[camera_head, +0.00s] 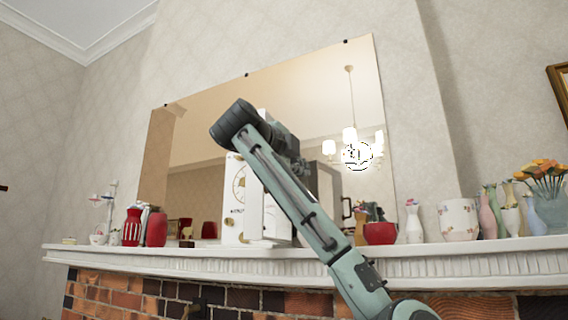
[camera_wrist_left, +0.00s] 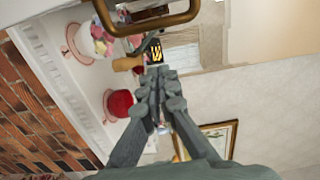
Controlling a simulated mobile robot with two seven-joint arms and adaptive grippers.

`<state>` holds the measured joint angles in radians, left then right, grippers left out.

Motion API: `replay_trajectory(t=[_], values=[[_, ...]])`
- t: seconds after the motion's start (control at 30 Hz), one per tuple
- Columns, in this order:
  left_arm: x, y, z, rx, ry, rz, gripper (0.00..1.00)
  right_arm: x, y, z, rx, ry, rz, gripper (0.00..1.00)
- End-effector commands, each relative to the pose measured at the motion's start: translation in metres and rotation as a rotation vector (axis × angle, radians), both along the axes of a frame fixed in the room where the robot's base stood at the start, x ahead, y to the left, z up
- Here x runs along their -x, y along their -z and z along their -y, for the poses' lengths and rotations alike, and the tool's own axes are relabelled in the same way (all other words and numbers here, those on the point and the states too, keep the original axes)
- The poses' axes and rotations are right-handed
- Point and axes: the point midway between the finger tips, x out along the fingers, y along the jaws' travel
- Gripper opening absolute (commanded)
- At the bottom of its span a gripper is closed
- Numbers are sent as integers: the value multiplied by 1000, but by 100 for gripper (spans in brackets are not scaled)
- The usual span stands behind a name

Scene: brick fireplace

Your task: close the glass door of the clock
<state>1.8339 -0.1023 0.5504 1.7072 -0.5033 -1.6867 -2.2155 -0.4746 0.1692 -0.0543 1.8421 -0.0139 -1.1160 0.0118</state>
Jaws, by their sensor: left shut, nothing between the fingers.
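The white clock (camera_head: 236,205) with a gold dial stands on the mantel shelf, seen at an angle. My arm crosses in front of its right side and hides part of it. I cannot clearly make out the glass door or how far it stands open in the head view. My left gripper (camera_wrist_left: 158,78) is shut and empty in the left wrist view. A rounded brown-gold frame (camera_wrist_left: 150,24), possibly part of the clock door, lies just beyond the fingertips. I cannot tell whether they touch. In the head view the gripper is largely hidden by my arm. My right gripper is out of view.
The white mantel (camera_head: 440,262) runs above a brick fireplace. A large mirror (camera_head: 210,120) stands behind the clock. Red jars (camera_head: 156,229) stand left of it. A red pot (camera_head: 380,233), a white floral pot (camera_head: 458,220) and several vases stand to the right.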

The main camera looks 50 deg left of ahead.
Motion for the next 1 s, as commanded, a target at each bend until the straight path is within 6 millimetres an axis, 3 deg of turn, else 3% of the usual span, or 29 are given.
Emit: replay_trajectory(t=[0.03, 0.2, 0.4, 1.0], values=[[-11, -2, -2, 1, 4, -3, 0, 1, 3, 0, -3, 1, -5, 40], [11, -3, -24, 1, -1, 4, 0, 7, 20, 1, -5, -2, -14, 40], [18, 0, -33, 0, 0, 0, 0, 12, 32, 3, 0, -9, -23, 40], [15, 2, -39, -2, -7, -2, 0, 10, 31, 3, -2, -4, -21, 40]])
